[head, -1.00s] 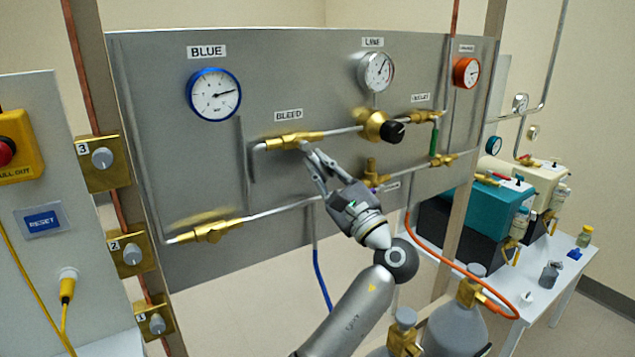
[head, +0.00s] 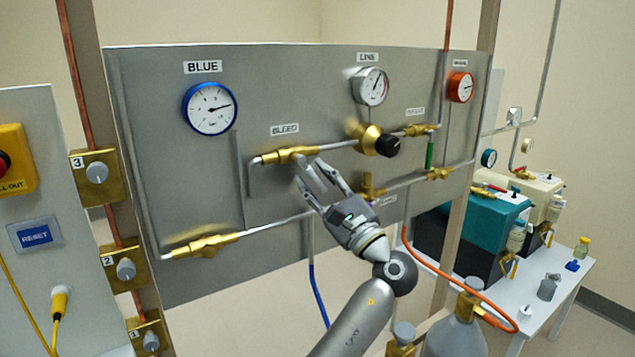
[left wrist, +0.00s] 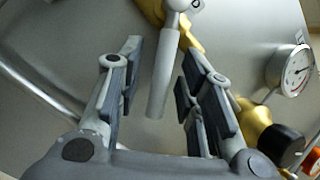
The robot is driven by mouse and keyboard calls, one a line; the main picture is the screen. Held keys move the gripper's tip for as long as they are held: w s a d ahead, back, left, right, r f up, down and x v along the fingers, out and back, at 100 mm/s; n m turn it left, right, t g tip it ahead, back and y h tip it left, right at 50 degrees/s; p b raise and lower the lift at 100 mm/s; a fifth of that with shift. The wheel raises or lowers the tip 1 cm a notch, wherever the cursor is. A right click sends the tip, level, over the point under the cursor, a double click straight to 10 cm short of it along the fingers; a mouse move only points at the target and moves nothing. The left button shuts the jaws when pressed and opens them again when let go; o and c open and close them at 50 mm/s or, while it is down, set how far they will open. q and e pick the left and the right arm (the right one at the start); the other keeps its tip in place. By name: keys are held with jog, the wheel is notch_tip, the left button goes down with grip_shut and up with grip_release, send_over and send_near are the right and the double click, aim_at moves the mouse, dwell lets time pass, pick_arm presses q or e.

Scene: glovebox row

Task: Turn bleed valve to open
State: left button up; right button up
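The bleed valve (head: 290,155) is a brass fitting on the steel panel, under the BLEED label (head: 284,130). Its brass body also shows at the top of the left wrist view (left wrist: 150,9). A grey lever (left wrist: 162,75) extends from its pivot down between the fingers of my left gripper (left wrist: 155,88). The fingers are open, with a visible gap on both sides of the lever. In the head view, my left gripper (head: 313,175) is just below and right of the valve. The lever is hard to make out there. My right gripper is not in view.
A black knob (head: 387,145) on a brass regulator and the LINE gauge (head: 370,86) are right of my gripper. A lower pipe with a brass valve (head: 202,246) crosses below. An orange hose (head: 455,272) and a grey cylinder (head: 455,335) stand at lower right.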

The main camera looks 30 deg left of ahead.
pick_arm(q)
jog(key=v, duration=1.2)
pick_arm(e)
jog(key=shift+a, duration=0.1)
